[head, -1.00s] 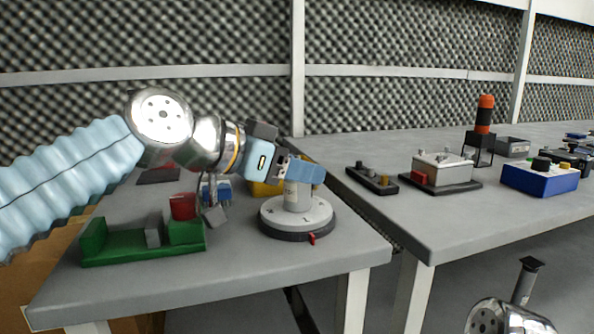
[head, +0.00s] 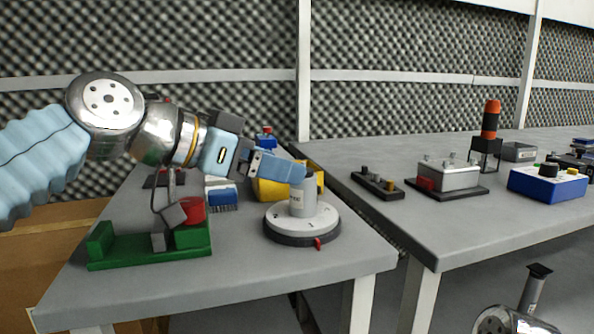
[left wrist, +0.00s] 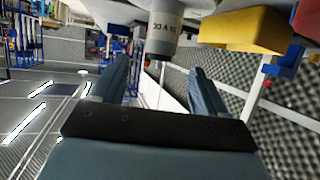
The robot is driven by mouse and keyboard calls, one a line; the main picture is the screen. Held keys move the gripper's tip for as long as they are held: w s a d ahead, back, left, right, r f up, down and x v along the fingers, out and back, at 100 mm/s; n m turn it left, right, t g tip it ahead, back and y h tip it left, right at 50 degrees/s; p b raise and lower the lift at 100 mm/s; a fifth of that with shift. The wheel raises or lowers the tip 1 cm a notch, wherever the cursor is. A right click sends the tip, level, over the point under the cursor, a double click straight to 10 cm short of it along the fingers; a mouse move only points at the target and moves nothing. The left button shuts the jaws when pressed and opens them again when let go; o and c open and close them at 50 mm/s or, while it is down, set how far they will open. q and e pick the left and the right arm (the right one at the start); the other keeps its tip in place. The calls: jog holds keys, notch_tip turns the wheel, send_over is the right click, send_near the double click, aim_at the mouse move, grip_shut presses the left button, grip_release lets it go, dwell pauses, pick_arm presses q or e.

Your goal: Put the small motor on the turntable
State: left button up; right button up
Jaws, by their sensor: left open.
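The small motor (head: 303,203), a pale grey cylinder with printed lettering, stands upright on the turntable. The turntable (head: 322,226) is a round light-grey disc with marks, a dark base and a small red tab, near the right front of the left table. My left gripper (head: 292,171) is open, with its fingers at the motor's upper part, hiding its top. In the left wrist view, the motor (left wrist: 163,30) shows beyond the gap between the two spread fingertips (left wrist: 158,64), and no finger visibly presses on it.
A green fixture (head: 150,250) with a red cylinder (head: 192,209) sits left of the turntable. Behind are a blue-and-white connector block (head: 222,196) and a yellow block (head: 268,190). The right table holds a grey box (head: 449,178) and a blue box (head: 546,184).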

pick_arm(q)
jog(key=v, duration=0.6)
jog(key=shift+s, duration=0.1)
dwell(1.0)
